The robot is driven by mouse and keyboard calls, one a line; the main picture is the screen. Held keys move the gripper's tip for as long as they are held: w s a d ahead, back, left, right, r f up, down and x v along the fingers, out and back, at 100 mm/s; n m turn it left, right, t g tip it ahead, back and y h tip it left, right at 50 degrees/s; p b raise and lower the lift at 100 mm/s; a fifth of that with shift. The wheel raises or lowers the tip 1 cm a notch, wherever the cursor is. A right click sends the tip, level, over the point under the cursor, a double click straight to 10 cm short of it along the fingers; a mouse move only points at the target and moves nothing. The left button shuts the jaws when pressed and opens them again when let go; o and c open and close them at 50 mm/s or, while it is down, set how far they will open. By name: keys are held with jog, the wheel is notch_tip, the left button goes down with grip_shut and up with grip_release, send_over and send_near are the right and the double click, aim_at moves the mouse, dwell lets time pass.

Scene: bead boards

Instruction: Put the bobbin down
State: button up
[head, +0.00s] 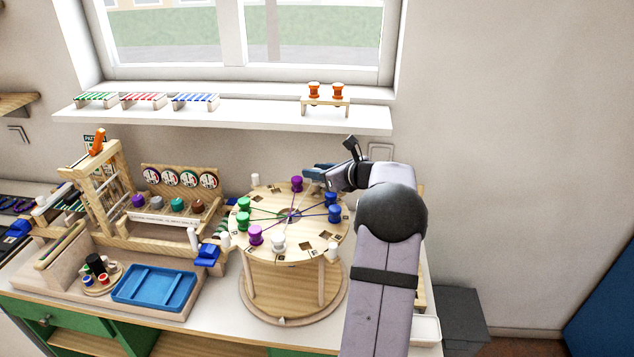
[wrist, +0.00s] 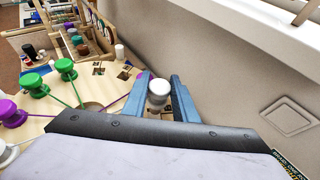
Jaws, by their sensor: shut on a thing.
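My gripper (wrist: 160,88) has its two blue fingers closed on a white bobbin (wrist: 158,92) in the wrist view. In the head view my gripper (head: 316,171) is at the back right of the round wooden disc (head: 305,251); the held bobbin cannot be made out there. I cannot tell whether it touches the disc. A purple bobbin (head: 297,184) stands close to the fingertips. Blue bobbins (head: 334,214), green bobbins (head: 243,212), another purple bobbin (head: 255,236) and another white bobbin (head: 278,242) stand around the disc, with threads running to its middle.
White pegs (head: 255,180) stand at the disc's edge. A wooden rack with coloured spools (head: 177,205) and a blue tray (head: 154,288) are to the left. The wall and a window shelf (head: 230,118) are behind, with a small stand of orange bobbins (head: 326,102).

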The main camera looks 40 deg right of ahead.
aim_at(319, 183)
jog(key=shift+f+p, duration=0.45)
jog(key=shift+f, duration=1.5)
jog(key=shift+f, duration=0.1)
jog(key=o, duration=1)
jog(key=shift+o, duration=0.2)
jog(key=shift+r, duration=0.2)
jog(key=shift+s, duration=0.3)
jog(key=b+v, duration=0.4)
jog(key=v, duration=0.7)
jog(key=shift+s, duration=0.2)
jog(key=shift+w+a+r, duration=0.1)
